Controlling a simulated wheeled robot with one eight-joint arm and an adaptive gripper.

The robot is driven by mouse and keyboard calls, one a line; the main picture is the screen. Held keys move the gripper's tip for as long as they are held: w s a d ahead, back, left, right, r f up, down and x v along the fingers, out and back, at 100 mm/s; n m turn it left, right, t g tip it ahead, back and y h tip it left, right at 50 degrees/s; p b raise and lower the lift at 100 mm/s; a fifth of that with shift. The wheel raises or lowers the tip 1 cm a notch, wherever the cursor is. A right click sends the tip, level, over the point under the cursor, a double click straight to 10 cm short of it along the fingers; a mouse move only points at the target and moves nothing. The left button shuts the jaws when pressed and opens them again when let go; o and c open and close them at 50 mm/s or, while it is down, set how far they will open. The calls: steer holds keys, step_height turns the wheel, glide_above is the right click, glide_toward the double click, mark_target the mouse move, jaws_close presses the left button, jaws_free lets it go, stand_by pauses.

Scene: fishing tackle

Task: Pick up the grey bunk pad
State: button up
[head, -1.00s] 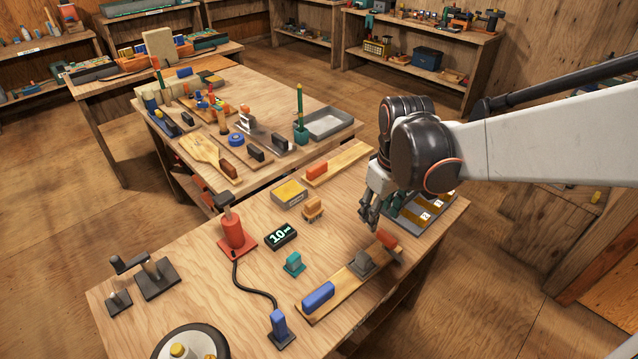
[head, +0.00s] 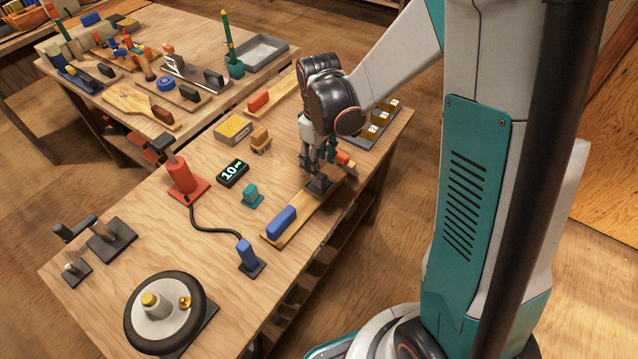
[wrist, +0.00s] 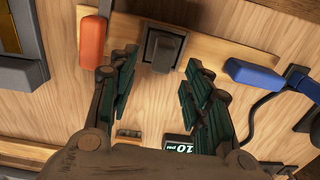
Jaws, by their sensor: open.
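The grey bunk pad (wrist: 163,50) is a dark grey block on a wooden board (wrist: 205,46), between an orange-red pad (wrist: 92,40) and a blue pad (wrist: 252,75). In the head view the grey pad (head: 320,186) shows just below my gripper (head: 319,172), which partly hides it. In the wrist view my gripper (wrist: 160,82) is open, with one finger to each side of the grey pad's line. The pad lies at the far end of the gap, and I cannot tell whether the fingertips touch it.
A black "10" display (head: 232,173), a teal block (head: 251,195) and a red pump (head: 183,176) with a hose stand left of the board. A wheel (head: 165,312) lies at the table's front left. A tray of gold pieces (head: 371,128) is behind my gripper.

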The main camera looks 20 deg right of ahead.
mark_target(319, 181)
steer(key=shift+s+f+b, duration=0.2)
steer(key=shift+f+b, duration=1.2)
steer(key=shift+f, duration=1.35)
steer(key=shift+r, duration=0.1)
steer(key=shift+c, duration=0.2)
jaws_close()
